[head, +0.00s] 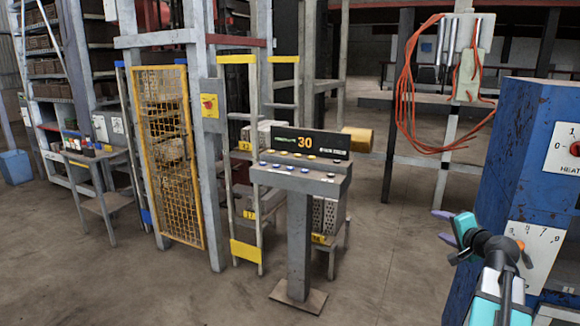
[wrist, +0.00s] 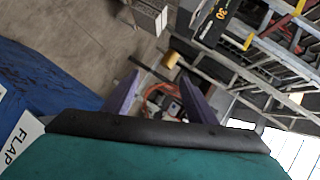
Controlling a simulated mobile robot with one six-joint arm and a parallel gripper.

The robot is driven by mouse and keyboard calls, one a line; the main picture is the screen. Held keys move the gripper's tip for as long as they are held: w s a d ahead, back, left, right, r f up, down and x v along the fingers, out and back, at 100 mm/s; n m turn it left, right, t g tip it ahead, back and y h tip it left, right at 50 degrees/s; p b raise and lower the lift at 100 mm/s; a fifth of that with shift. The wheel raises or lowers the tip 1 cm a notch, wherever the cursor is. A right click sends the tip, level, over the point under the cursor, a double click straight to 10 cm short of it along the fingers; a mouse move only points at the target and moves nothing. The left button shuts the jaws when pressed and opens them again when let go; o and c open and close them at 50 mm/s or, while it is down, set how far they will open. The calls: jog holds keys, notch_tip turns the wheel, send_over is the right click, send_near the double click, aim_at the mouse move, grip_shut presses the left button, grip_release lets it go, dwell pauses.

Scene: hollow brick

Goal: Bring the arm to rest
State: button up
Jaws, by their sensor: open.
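My arm rises at the lower right of the head view, in front of the blue machine (head: 530,160). My gripper (head: 442,226) is at its end, pointing left, held in the air beside the machine. In the wrist view my gripper (wrist: 160,90) shows two purple fingers spread apart, with nothing between them. The blue machine's side also shows at the left edge of the wrist view (wrist: 50,80). Whether the arm is moving cannot be told from single frames.
A grey console (head: 300,172) with buttons and a display reading 30 stands mid-floor. A yellow mesh gate (head: 168,150) is left of it. Orange cables (head: 405,90) hang on a frame behind. A blue bin (head: 15,167) is far left. The floor (head: 370,270) before the console is clear.

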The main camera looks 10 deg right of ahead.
jog(key=w+a+f+n+g+y, duration=0.2)
jog(key=w+a+f, duration=0.3)
jog(key=a+f, duration=0.7)
jog(key=s+a+f+n+g+y, duration=0.2)
jog(key=s+a+f+g, duration=0.2)
jog(key=a+f, duration=1.05)
jog(key=s+a+f+n+g+y, duration=0.2)
jog(key=s+a+f+n+g, duration=0.1)
jog(key=a+f, duration=1.15)
jog(key=s+a+f+n+g, duration=0.2)
jog(key=s+a+f+g, duration=0.15)
jog(key=s+f, duration=0.6)
jog(key=s+a+f+n+g, duration=0.25)
jog(key=s+a+f, duration=0.25)
jog(key=s+f, duration=0.4)
jog(key=s+d+f+n+g+h, duration=0.1)
jog(key=s+d+n+g+h, duration=0.1)
jog(key=s, duration=0.6)
jog(key=s+d+f+n+g+h, duration=0.1)
jog(key=s+d+n+g+h, duration=0.1)
jog(key=s, duration=0.6)
jog(key=shift+d+g, duration=0.3)
jog(key=shift+d, duration=0.15)
jog(key=shift+s+f, duration=0.1)
